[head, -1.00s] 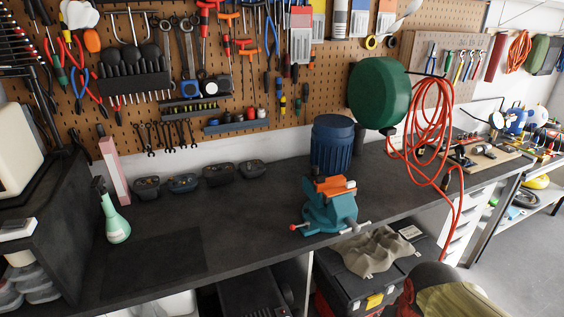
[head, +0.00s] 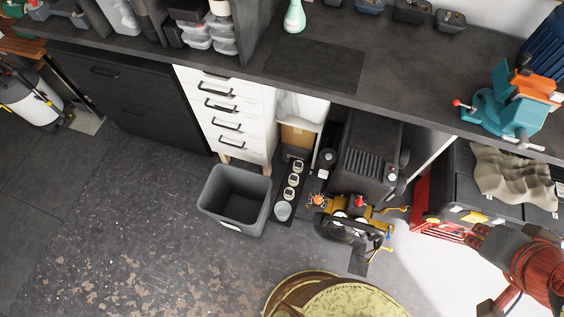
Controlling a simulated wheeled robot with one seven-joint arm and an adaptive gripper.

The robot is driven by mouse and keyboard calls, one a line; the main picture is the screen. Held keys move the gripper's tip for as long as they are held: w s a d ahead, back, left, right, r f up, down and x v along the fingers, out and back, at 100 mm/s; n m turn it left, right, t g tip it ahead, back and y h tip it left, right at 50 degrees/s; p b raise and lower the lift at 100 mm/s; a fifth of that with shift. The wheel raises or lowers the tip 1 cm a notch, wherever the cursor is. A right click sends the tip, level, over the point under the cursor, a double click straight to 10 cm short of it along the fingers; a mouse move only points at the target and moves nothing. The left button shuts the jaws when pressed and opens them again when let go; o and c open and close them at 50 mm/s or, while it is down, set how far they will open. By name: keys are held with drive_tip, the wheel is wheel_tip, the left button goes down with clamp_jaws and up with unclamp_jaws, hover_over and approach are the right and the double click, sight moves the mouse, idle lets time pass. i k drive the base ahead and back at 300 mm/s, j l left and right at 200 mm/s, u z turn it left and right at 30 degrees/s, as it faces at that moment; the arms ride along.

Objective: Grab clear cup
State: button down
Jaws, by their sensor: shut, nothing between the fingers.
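What looks like a small clear cup (head: 283,211) stands low near the floor, just right of the grey bin and in front of a dark strip with several round pieces. It is small in the picture, so its fine shape is hard to tell. No part of my gripper shows in the head view.
An open grey bin (head: 235,200) stands left of the cup. Black and yellow machinery (head: 350,222) lies to its right. White drawers (head: 228,115) and the dark workbench (head: 420,75) are behind. A round olive-topped object (head: 340,298) fills the near foreground. Floor at left is clear.

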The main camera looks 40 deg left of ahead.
sight(283, 209)
drive_tip(key=u, duration=0.4)
drive_tip(key=j+u, duration=0.15)
drive_tip(key=u, duration=0.3)
drive_tip(key=k+u, duration=0.1)
drive_tip(key=u, duration=0.3)
drive_tip(key=j+u, duration=0.15)
drive_tip(key=u, duration=0.25)
drive_tip(key=k+j, duration=0.1)
drive_tip(key=j, duration=0.45)
drive_tip(key=k+j, duration=0.1)
drive_tip(key=j, duration=0.5)
drive_tip(key=k+j, duration=0.1)
drive_tip(key=j, duration=0.45)
drive_tip(key=u, duration=0.05)
